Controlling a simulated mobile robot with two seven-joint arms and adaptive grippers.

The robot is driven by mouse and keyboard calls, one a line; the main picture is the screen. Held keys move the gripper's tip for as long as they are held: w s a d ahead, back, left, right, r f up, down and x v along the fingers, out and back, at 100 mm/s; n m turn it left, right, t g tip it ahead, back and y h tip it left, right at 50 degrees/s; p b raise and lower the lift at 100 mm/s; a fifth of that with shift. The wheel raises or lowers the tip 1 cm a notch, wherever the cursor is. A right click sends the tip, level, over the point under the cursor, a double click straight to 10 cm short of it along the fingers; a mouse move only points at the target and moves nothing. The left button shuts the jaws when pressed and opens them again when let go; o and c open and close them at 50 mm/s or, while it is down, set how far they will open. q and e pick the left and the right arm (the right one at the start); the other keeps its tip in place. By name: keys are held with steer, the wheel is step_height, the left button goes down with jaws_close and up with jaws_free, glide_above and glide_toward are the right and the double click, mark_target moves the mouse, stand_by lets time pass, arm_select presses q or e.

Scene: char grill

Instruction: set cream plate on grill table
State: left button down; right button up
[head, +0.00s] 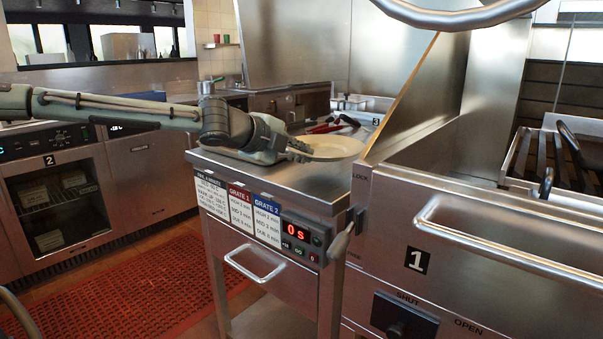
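The cream plate (335,147) lies flat, or very nearly so, over the top of the steel grill table (290,185), towards its back right. My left arm reaches in from the left above the table. My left gripper (303,151) is at the plate's left rim and covers part of it. Its fingers are dark and small here, so I cannot tell whether they grip the rim or only touch it. Whether the plate rests fully on the steel is also unclear. My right gripper is not in view.
Red-handled and black utensils (335,124) lie behind the plate. A slanted steel panel (415,95) rises at the table's right, beside the grill unit (480,240) marked 1. The table's front top is clear. A timer (299,232) reads 0 S. A red mat (130,305) covers the floor.

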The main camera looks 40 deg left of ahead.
mark_target(301, 184)
arm_select(q)
step_height(301, 184, down, 4)
steer(key=shift+r+b, duration=0.2)
steer(key=shift+b, duration=0.25)
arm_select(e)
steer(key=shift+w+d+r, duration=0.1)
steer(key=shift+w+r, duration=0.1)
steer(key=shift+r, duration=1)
arm_select(q)
steer(key=c, duration=2.1)
jaws_free()
steer(key=shift+f, duration=0.15)
steer(key=shift+c, duration=0.2)
steer(key=shift+o, duration=0.7)
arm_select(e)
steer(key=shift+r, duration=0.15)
